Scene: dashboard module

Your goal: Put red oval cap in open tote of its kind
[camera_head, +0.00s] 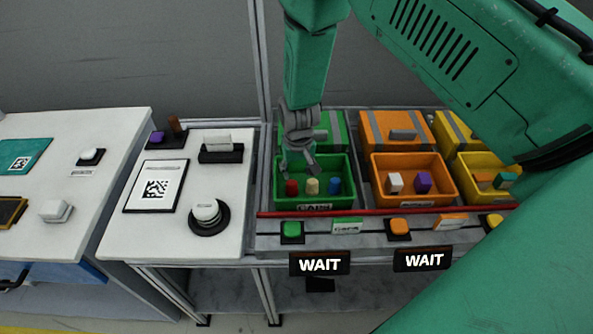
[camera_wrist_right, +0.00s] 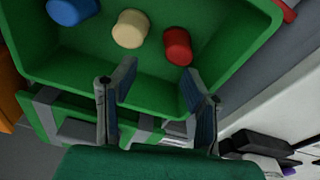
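The red cap (camera_head: 292,188) stands inside the open green tote (camera_head: 314,207), whose front label reads CAPS. It also shows in the wrist view (camera_wrist_right: 178,46), beyond the fingertips and apart from them. A cream cap (camera_head: 312,186) and a blue cap (camera_head: 334,185) stand beside it in a row. My right gripper (camera_head: 298,168) is over the back left part of this tote, pointing down. In the wrist view its two fingers (camera_wrist_right: 158,76) are spread with nothing between them. My left gripper is not in view.
An open orange tote (camera_head: 417,200) and a yellow tote (camera_head: 489,195) stand to the right, each with blocks inside. Closed-looking bins stand behind. A red bar (camera_head: 370,211) runs along the front, above buttons and WAIT signs (camera_head: 319,264). A white table (camera_head: 226,235) with fixtures stands left.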

